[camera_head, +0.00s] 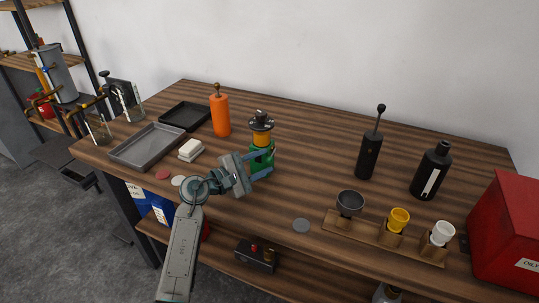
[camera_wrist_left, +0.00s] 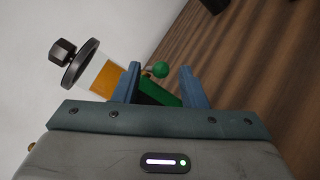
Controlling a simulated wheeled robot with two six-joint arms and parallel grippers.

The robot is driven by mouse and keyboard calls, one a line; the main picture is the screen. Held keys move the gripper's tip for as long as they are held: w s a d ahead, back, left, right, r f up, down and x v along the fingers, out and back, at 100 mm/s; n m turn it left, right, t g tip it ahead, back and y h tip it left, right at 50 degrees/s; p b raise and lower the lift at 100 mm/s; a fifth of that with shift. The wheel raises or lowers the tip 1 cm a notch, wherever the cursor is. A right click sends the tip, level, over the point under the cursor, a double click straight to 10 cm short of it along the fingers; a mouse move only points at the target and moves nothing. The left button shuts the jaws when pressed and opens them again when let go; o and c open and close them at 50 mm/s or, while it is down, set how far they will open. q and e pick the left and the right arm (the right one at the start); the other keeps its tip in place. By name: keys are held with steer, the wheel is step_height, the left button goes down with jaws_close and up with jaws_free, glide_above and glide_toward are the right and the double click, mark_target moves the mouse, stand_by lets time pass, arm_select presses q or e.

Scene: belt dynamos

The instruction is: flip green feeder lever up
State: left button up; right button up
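The green feeder (camera_head: 268,158) stands on the wooden table, with a green base, an amber middle and a dark round cap. In the left wrist view it shows tilted at the left, its green body (camera_wrist_left: 158,92) partly hidden by my gripper. A small green ball knob (camera_wrist_left: 160,69), which looks like the lever's end, shows between my fingertips in that view. My left gripper (camera_head: 262,164) is open at the feeder's front, its blue fingers (camera_wrist_left: 162,76) spread on either side of the knob. I cannot tell whether a finger touches it. My right gripper is not in view.
An orange bottle-shaped device (camera_head: 220,116) stands behind left, and a black one with a stick (camera_head: 368,155) to the right. A white soap-like block (camera_head: 191,150), a grey tray (camera_head: 120,155) and a wooden cup rack (camera_head: 350,232) are nearby. A red box (camera_head: 510,225) fills the right end.

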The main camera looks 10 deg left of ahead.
mark_target(270, 157)
arm_select(q)
steer(key=shift+x, duration=1.5)
steer(key=shift+c, duration=0.5)
